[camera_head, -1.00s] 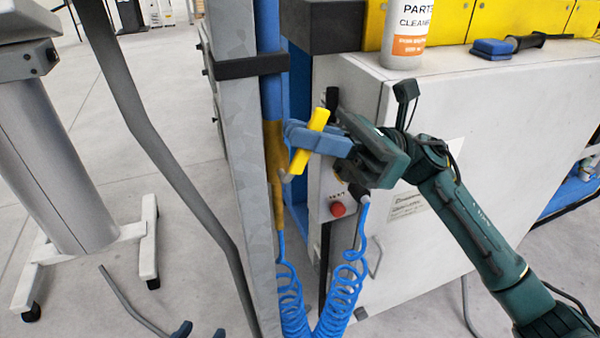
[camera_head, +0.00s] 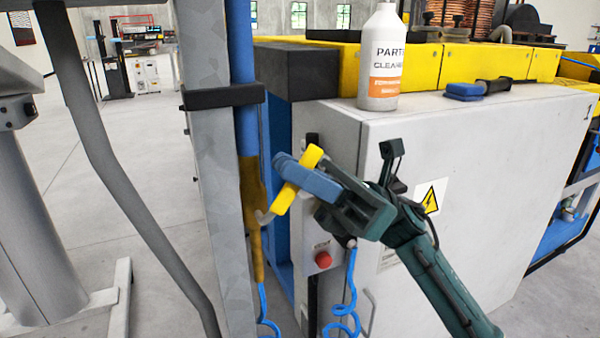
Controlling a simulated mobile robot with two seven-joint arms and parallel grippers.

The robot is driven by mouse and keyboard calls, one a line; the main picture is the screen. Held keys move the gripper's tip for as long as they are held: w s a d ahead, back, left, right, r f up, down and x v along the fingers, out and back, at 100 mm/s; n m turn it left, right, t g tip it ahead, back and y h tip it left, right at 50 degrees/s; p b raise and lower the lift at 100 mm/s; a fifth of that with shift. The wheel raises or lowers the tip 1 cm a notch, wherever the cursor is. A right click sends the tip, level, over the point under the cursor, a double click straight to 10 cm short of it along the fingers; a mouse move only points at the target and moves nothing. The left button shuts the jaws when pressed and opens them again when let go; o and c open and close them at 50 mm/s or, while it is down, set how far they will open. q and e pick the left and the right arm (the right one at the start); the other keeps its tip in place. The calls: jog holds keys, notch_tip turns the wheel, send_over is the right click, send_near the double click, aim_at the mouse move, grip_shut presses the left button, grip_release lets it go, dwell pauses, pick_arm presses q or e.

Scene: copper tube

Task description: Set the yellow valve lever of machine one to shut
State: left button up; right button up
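The yellow valve lever (camera_head: 284,196) sits on the tan-yellow pipe section (camera_head: 252,190) of the upright blue pipe, beside the grey post. It slants from upper right to lower left, with a small pale metal stem at its lower end. My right gripper (camera_head: 305,177) reaches in from the right. Its blue fingers lie across the upper part of the lever, one tip showing past it on the left, and look closed on it. The fingers hide part of the lever. My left gripper is not in view.
A grey cabinet (camera_head: 480,170) with a red button (camera_head: 323,259) stands behind my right arm. A coiled blue hose (camera_head: 346,310) hangs below. Grey floor (camera_head: 95,160) is open at the left.

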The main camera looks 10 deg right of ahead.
jog(key=o, duration=0.4)
jog(key=b+v, duration=0.1)
jog(key=v, duration=0.6)
jog(key=shift+d, duration=0.25)
jog(key=shift+w+f, duration=0.1)
jog(key=shift+f, duration=0.05)
